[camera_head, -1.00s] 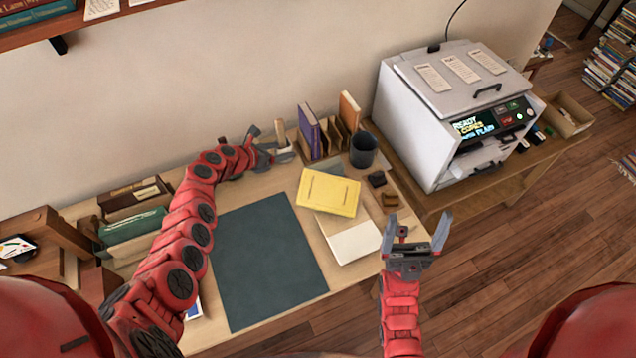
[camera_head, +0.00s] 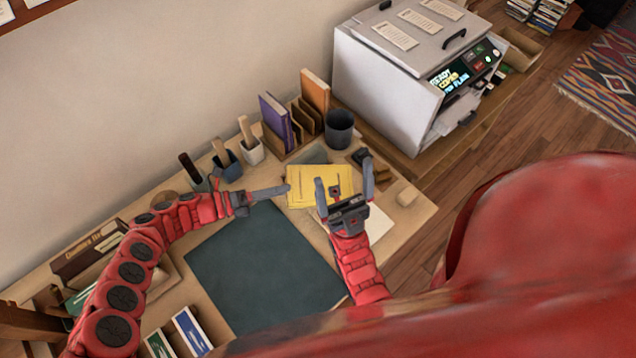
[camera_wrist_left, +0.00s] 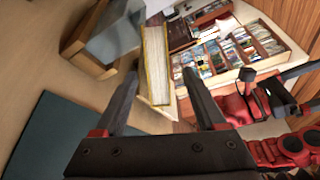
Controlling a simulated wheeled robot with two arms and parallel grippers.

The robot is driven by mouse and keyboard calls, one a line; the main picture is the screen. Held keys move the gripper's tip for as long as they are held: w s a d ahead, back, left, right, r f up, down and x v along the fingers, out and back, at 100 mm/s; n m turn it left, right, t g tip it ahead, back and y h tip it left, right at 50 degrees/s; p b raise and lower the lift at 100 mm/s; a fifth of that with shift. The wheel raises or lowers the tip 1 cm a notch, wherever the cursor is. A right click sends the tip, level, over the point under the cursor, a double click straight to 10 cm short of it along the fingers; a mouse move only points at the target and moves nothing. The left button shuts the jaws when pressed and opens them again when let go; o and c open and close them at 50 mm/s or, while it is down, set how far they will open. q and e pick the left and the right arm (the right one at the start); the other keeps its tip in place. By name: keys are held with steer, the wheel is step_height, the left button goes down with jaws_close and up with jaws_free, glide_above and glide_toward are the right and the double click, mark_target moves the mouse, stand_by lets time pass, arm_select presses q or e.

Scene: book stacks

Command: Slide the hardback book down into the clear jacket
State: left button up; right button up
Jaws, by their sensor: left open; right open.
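A yellow hardback book (camera_head: 303,180) lies on the desk, partly hidden behind my right gripper. In the left wrist view the yellow book (camera_wrist_left: 155,62) shows its pale page edges beyond my finger gap. My left gripper (camera_head: 287,189) is open and empty at the book's left side; its fingers (camera_wrist_left: 165,85) also show in the wrist view. My right gripper (camera_head: 345,190) is open, its fingers pointing up the picture across the book's right part. A pale flat piece (camera_head: 376,222) shows beside the right gripper; I cannot tell whether it is the clear jacket.
A dark green mat (camera_head: 255,270) covers the desk's middle. A rack with a purple book (camera_head: 275,120) and an orange book (camera_head: 316,92), a dark cup (camera_head: 339,128) and brush pots stand behind. A grey machine (camera_head: 390,85) stands at the right.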

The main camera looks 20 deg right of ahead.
mark_target(311, 184)
arm_select(q)
steer(key=d, duration=0.4)
steer(key=shift+f, duration=0.4)
steer(key=d, duration=0.2)
steer(key=d+f, duration=0.1)
steer(key=d, duration=0.2)
steer(key=shift+s+d+b, duration=0.1)
steer(key=shift+d+b, duration=0.15)
steer(key=shift+b, duration=0.15)
jaws_close()
